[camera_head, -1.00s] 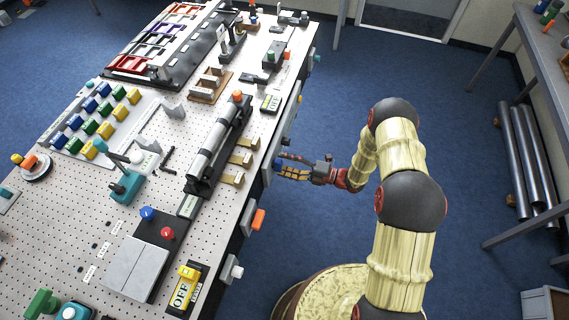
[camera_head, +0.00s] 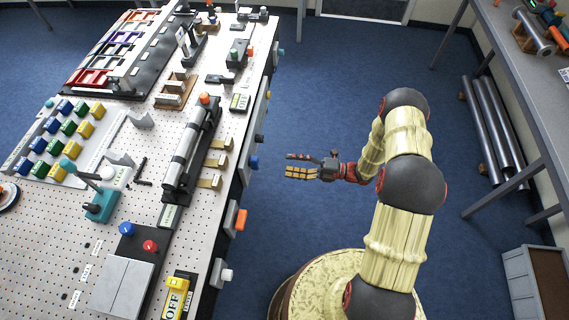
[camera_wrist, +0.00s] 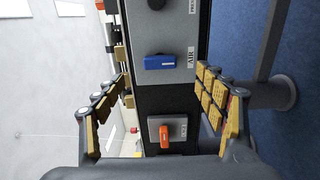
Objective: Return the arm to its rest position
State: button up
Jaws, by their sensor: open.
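My gripper (camera_head: 299,167) is open and empty. In the head view it hangs over the blue floor, to the right of the pipe test table (camera_head: 60,235) and clear of its edge. In the wrist view the fingers of my gripper (camera_wrist: 165,100) are spread apart, with the side panel of the table between and beyond them. That panel carries a blue knob (camera_wrist: 160,62) and an orange switch (camera_wrist: 165,135). The blue knob also shows in the head view (camera_head: 254,162), left of my fingertips and apart from them. My arm is bent at the elbow.
A side table (camera_head: 500,50) and a crate (camera_head: 535,285) stand at the right. The floor (camera_head: 310,90) is open behind my arm.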

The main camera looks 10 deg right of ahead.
dwell(0.6)
jog(key=s+a+f+n+g, duration=0.2)
jog(key=s+f+n+g, duration=0.15)
jog(key=s+n, duration=0.45)
jog(key=s+d+r+n+g+h, duration=0.2)
jog(key=s+r+n+g+h, duration=0.35)
jog(key=n, duration=0.55)
jog(key=s+d+r+n+h+b, duration=0.1)
jog(key=s+d+r+n+h, duration=0.15)
jog(key=r+n, duration=0.3)
jog(key=s+d+r+n+h, duration=0.2)
jog(key=r+n+h, duration=0.1)
jog(key=r+n, duration=0.3)
jog(key=s+d+r+n+h+b, duration=0.1)
jog(key=s+d+r+n+h, duration=0.15)
jog(key=r+n, duration=0.35)
jog(key=s+a+r+n+t+h, duration=0.1)
jog(key=r+t, duration=0.3)
jog(key=r, duration=0.5)
jog(key=s+a+r+n+t+h+b, duration=0.1)
jog(key=s+r+n+t+h, duration=0.1)
jog(key=r, duration=0.7)
jog(key=shift+s+a+r+n+t, duration=0.15)
jog(key=shift+s+a+n+t, duration=0.35)
jog(key=shift+t, duration=0.7)
